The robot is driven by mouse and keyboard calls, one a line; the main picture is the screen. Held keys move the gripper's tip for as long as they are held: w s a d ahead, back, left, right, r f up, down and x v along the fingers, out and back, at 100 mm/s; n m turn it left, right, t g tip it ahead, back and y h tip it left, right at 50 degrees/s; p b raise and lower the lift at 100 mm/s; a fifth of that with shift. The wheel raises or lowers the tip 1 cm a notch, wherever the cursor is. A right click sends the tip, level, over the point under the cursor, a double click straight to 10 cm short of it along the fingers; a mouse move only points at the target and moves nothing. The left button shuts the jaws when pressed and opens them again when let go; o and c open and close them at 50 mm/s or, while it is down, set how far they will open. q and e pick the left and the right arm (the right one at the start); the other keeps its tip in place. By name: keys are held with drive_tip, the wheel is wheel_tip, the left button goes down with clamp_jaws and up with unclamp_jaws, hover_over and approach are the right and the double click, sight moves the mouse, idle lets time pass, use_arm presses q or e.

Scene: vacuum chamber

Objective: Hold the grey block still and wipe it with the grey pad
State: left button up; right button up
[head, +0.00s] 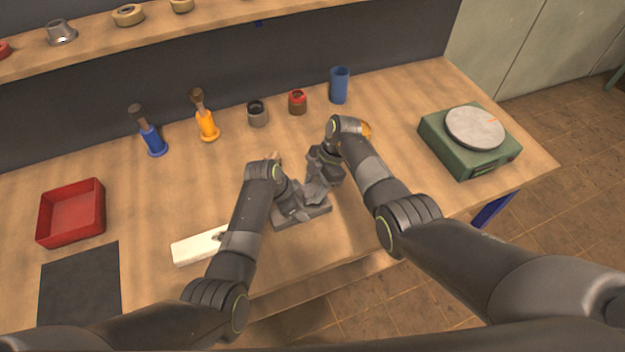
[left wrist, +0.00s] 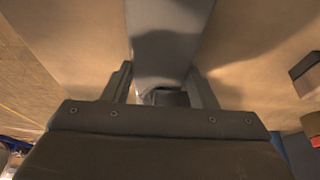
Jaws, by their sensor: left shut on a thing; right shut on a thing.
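The grey block (head: 318,211) lies on the wooden table in front of me, partly hidden by my grippers. My left gripper (head: 290,198) is shut on the block; in the left wrist view its two fingers (left wrist: 160,85) stand on either side of the grey block (left wrist: 168,45). My right gripper (head: 318,178) is shut on a grey thing, apparently the grey pad (head: 315,192), just above the block's far side. I cannot tell whether the pad touches the block.
A white block (head: 198,246) lies left of my left arm. A red tray (head: 71,241) and dark mat (head: 80,285) are at the left. Bottles, small pots and a blue cup (head: 340,86) stand along the back. A green scale (head: 463,160) is at the right.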

drive_tip(key=shift+s+d+f, duration=0.1)
drive_tip(key=shift+s+d, duration=0.2)
drive_tip(key=shift+s, duration=0.55)
drive_tip(key=shift+s+d, duration=0.25)
drive_tip(key=shift+s, duration=0.55)
drive_tip(key=shift+s+d+f, duration=0.1)
drive_tip(key=shift+s+d, duration=0.2)
drive_tip(key=shift+s, duration=0.55)
drive_tip(key=shift+w+a, duration=0.35)
drive_tip(key=shift+w, duration=0.7)
drive_tip(key=shift+w+a, duration=0.4)
drive_tip(key=shift+w, duration=0.65)
drive_tip(key=shift+w+a, duration=0.35)
drive_tip(key=shift+w, duration=0.7)
drive_tip(key=shift+a+r, duration=0.1)
wheel_tip(320, 180, up, 3)
drive_tip(key=shift+s+f, duration=0.1)
drive_tip(key=shift+r, duration=2.5)
drive_tip(key=shift+f, duration=0.25)
